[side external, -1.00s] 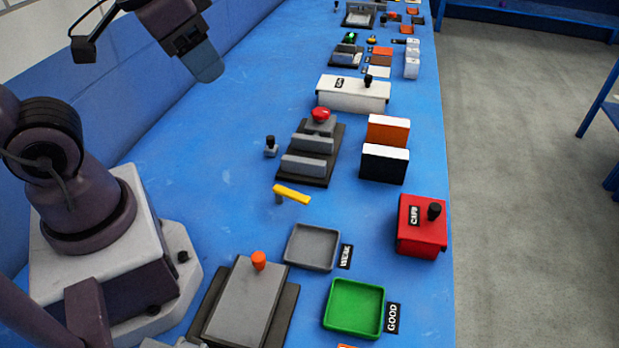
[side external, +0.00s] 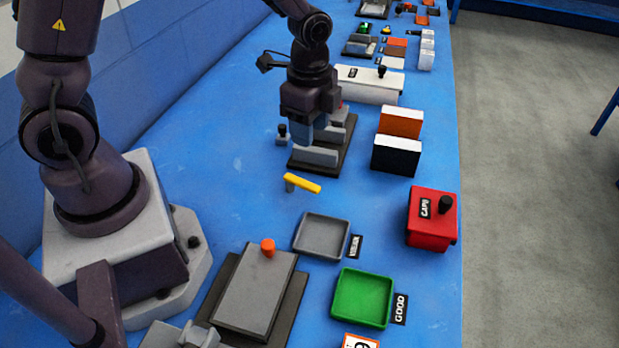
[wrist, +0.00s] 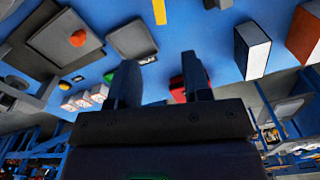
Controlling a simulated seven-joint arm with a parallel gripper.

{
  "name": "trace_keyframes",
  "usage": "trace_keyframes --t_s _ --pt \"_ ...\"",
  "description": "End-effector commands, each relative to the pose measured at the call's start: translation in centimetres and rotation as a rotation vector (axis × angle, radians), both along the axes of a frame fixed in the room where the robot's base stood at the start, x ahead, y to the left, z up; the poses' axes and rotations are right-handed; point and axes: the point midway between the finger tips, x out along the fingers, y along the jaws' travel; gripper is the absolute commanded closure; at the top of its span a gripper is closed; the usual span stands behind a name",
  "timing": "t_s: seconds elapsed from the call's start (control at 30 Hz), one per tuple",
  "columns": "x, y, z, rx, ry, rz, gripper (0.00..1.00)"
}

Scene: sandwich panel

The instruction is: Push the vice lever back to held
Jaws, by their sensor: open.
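The yellow lever bar (side external: 302,183) lies on a short grey post in front of the vice in the side view. Its end also shows at the top of the wrist view (wrist: 159,10). The vice, with grey jaws on a dark base (side external: 315,168), stands behind the lever. My gripper (side external: 308,138) is over the vice, pointing down, and hides part of its jaws and most of its red knob. In the wrist view my gripper (wrist: 157,62) has its two fingers apart with nothing between them. It is apart from the yellow lever.
A small black-knobbed post (side external: 282,132) stands close left of my gripper. Orange (side external: 400,122) and black (side external: 396,156) blocks stand right of the vice. A grey tray (side external: 321,237), green tray (side external: 362,298) and red box (side external: 431,218) are nearer. Blue table around the lever is clear.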

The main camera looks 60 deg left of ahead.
Motion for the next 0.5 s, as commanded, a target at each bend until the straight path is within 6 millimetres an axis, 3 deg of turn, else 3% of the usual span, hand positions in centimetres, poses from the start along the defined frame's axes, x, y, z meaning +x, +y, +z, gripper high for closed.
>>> trace_keyframes --t_s 0.17,0.5 --pt "-0.1 0.0 -1.5 0.000 0.004 -0.020 0.55" --pt "-0.2 0.0 -8.4 0.001 0.008 -0.018 0.55"
